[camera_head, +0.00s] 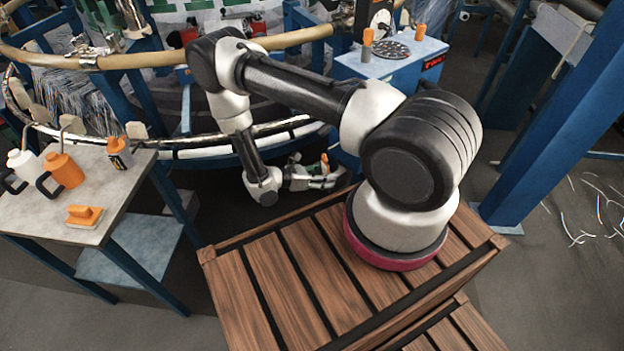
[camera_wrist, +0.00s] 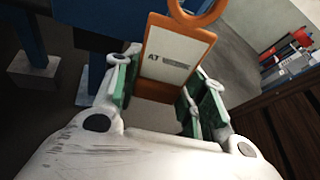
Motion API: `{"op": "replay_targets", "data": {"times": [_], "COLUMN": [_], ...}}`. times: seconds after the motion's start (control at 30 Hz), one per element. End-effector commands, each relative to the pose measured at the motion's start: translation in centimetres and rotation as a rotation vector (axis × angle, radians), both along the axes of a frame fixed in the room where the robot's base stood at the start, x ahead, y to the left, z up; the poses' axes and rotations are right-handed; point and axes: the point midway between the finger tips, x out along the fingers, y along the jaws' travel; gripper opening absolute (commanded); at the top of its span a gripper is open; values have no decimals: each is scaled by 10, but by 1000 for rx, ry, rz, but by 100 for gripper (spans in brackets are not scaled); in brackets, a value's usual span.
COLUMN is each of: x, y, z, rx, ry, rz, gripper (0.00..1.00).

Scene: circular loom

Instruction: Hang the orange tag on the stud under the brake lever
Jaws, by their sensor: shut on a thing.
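In the head view my gripper (camera_head: 318,178) is low, just behind the wooden deck, with a small bit of the orange tag (camera_head: 324,161) showing. I cannot make out the brake lever or its stud in either view.
A blue cabinet (camera_head: 436,66) with a round dial and two orange-topped items stands behind my arm. The loom's curved rail (camera_head: 200,53) runs behind. A side table (camera_head: 98,222) at left holds bottles and an orange-handled brush. A blue post (camera_head: 545,125) rises at right.

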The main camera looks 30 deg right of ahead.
Motion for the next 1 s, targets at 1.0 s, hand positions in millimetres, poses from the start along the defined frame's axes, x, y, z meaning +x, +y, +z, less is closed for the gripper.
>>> {"op": "replay_targets", "data": {"times": [1.0], "x": [44], "y": [-29], "z": [-29], "rx": [-3], "ry": [10], "rz": [241], "gripper": [13]}}
